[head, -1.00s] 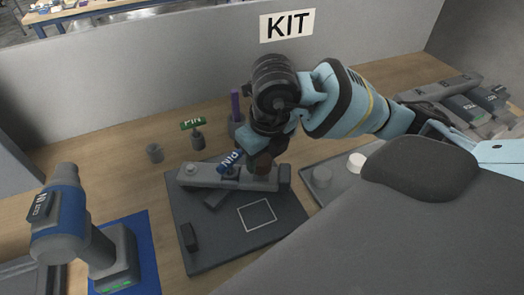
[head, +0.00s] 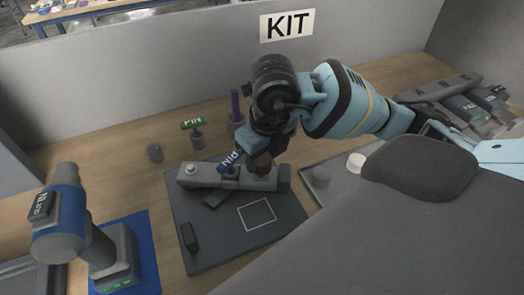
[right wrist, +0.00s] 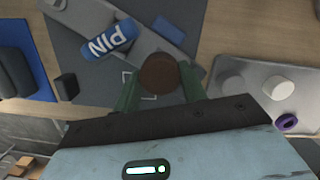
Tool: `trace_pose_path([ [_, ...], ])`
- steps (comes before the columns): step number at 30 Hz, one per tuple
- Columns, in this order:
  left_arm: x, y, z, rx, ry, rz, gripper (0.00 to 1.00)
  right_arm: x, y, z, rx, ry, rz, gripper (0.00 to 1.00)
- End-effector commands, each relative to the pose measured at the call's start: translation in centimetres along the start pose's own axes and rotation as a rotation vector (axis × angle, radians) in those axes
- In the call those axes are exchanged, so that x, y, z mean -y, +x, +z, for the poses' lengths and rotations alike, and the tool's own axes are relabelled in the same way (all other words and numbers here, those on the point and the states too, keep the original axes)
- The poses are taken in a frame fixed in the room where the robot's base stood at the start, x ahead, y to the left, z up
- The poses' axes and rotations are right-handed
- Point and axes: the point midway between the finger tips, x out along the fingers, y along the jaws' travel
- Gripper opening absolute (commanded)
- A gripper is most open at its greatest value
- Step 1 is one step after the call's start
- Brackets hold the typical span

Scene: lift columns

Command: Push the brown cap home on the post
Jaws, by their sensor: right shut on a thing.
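The brown cap (head: 262,163) is between the fingers of my right gripper (head: 263,157), at the right part of the grey bar (head: 205,178) on the dark mat. In the right wrist view the cap (right wrist: 159,75) shows from above as a brown disc, with the green fingers (right wrist: 160,85) shut on its two sides. The post is hidden beneath the cap and gripper, so I cannot tell how far down the cap sits. My left gripper is not in view.
A blue PIN handle (head: 229,162) stands on the bar close left of the cap. A green PIN handle (head: 192,124) and a purple rod (head: 235,104) stand behind. A blue-grey power tool (head: 58,215) stands left; a tray (head: 338,177) lies right.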

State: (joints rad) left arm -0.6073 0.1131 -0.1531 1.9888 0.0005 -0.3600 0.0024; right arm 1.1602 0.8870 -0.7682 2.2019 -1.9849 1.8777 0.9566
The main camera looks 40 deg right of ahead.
Motion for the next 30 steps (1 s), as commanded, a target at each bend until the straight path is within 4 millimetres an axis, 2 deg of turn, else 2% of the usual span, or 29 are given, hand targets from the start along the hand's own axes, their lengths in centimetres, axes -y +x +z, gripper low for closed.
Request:
trace_pose_path([
  [5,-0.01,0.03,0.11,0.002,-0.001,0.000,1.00,-0.04,0.39,-0.23,-0.011,-0.002,-0.001,0.19],
  [6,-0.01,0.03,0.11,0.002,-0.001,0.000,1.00,-0.05,0.40,-0.24,-0.011,-0.002,-0.001,0.45],
  [11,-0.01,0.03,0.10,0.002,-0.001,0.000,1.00,-0.04,0.31,-0.18,-0.008,-0.002,0.000,0.66],
  [17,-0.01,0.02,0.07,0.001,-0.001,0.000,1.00,-0.03,0.19,-0.11,-0.005,-0.001,0.000,0.67],
  [22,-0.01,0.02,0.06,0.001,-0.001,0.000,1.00,-0.02,0.15,-0.09,-0.004,-0.001,0.000,0.89],
  [30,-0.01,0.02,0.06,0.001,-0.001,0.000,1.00,-0.02,0.12,-0.07,-0.003,-0.001,0.000,0.89],
])
